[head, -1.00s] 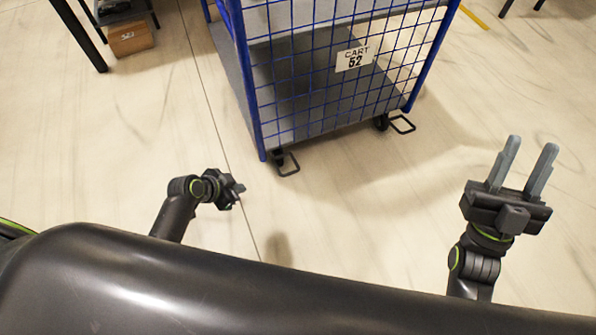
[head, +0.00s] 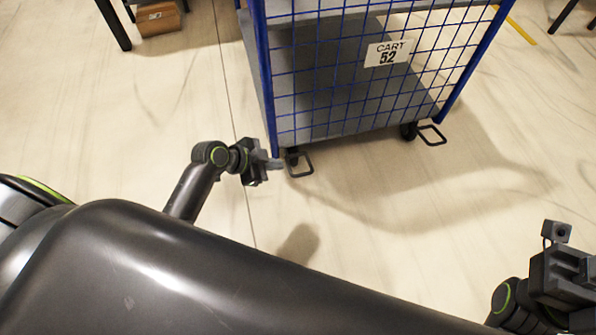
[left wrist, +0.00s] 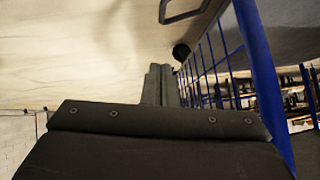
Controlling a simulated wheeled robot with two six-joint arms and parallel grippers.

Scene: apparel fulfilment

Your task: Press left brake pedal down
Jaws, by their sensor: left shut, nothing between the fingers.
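The left brake pedal (head: 300,164) is a dark wire loop at the foot of the cart's left front post. My left gripper (head: 276,163) is shut and empty, with its tips just left of this pedal. I cannot tell whether they touch. In the left wrist view, my shut fingers (left wrist: 160,84) point toward the cart front. A dark loop (left wrist: 182,14) is cut off at that view's top edge; I cannot tell which pedal it is. The right brake pedal (head: 432,135) is a similar loop. My right gripper (head: 568,272) is partly cut off at the right edge, fingers not visible.
The blue mesh cart (head: 330,105) with a "CART 52" sign (head: 388,53) stands ahead. Its caster (head: 408,131) shows at the right. A cardboard box (head: 158,18) and table legs are at the top left. The floor around the cart front is clear.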

